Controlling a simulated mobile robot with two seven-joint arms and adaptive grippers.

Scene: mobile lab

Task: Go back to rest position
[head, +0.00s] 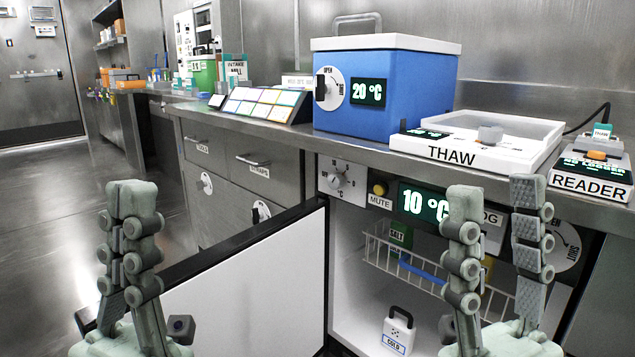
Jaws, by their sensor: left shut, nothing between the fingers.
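My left gripper (132,198) stands upright at the lower left with its fingers together and nothing between them. It is in front of the open white cabinet door (255,285). My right gripper (496,195) stands upright at the lower right with its two fingers well apart and no object visible between them. It appears in front of the open cold cabinet (360,285), whose display (424,203) reads 10 °C. The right gripper hides part of the cabinet's inside and of its front panel.
The metal counter (375,158) carries a blue box (410,85) reading 20 °C, a THAW tray (535,150) and a READER device (592,172). Inside the cabinet are a wire basket (385,262) and a white COLD box (397,332). Open floor (50,230) lies left.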

